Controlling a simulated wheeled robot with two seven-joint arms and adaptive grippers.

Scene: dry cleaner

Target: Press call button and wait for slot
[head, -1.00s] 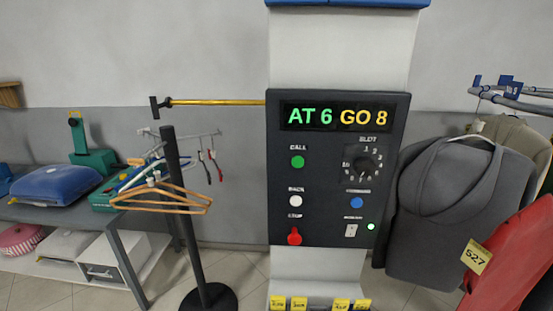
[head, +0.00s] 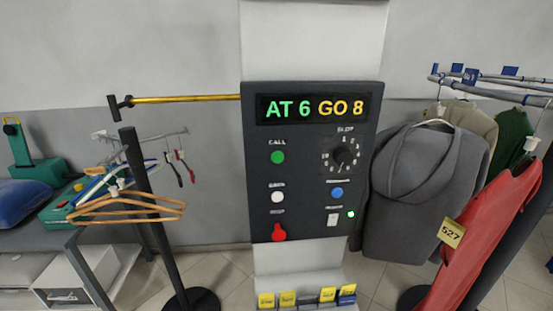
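The dark control panel (head: 300,215) is on a pale column in the middle of the head view. Its display (head: 312,108) reads "AT 6" in green and "GO 8" in yellow. The green call button (head: 278,157) is at the panel's upper left, under the label CALL. The black slot dial (head: 345,156) is to its right, with numbers around it. Neither gripper is in view.
A dark stand with wooden hangers (head: 130,207) is left of the panel. A yellow bar (head: 185,99) reaches left from the panel. At right, a grey coat (head: 415,205) and a red garment (head: 480,240) hang from a rail (head: 490,92).

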